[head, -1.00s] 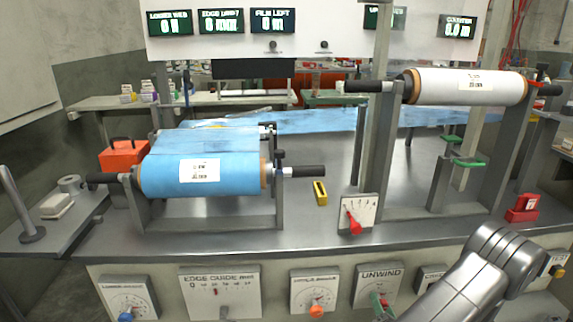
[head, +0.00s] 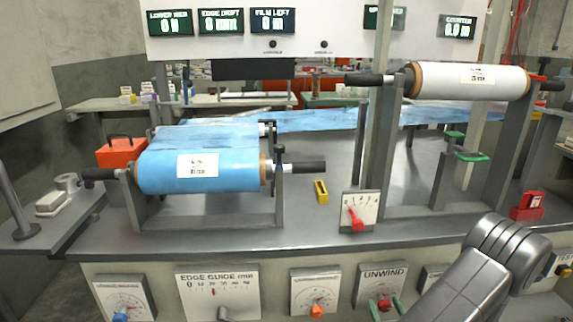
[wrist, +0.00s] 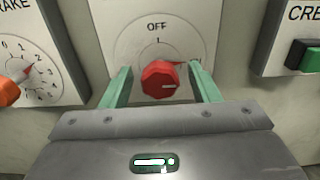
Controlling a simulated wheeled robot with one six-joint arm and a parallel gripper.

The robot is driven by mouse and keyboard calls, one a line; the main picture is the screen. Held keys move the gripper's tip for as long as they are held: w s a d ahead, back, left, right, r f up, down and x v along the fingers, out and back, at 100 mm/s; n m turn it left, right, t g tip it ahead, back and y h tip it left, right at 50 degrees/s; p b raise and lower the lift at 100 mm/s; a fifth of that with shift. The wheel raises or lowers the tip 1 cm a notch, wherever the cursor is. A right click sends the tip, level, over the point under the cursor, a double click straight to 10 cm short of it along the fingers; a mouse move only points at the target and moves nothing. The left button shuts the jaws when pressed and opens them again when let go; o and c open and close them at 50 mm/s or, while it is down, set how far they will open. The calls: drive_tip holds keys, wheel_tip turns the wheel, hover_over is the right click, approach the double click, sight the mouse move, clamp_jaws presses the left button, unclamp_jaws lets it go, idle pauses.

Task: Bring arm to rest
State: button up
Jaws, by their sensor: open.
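My gripper (wrist: 161,82) is open, with its two green fingers on either side of a red knob (wrist: 160,79). The knob sits between the fingers with visible gaps, so they do not appear to grip it. The knob's white mark points right, away from the OFF label at the top of its panel (wrist: 125,28). In the head view my gripper (head: 386,306) is low at the right, in front of the UNWIND panel (head: 397,275), with the red knob (head: 380,303) between its fingers. My arm comes in from the lower right.
Neighbouring panels flank it: a dial with an orange knob (head: 317,311) at left and a box with a green button (wrist: 310,59) at right. Above are the bench edge, a red-lever switch (head: 356,218), a blue film roll (head: 202,171) and a white roll (head: 470,80).

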drive_tip(key=shift+n, duration=0.6)
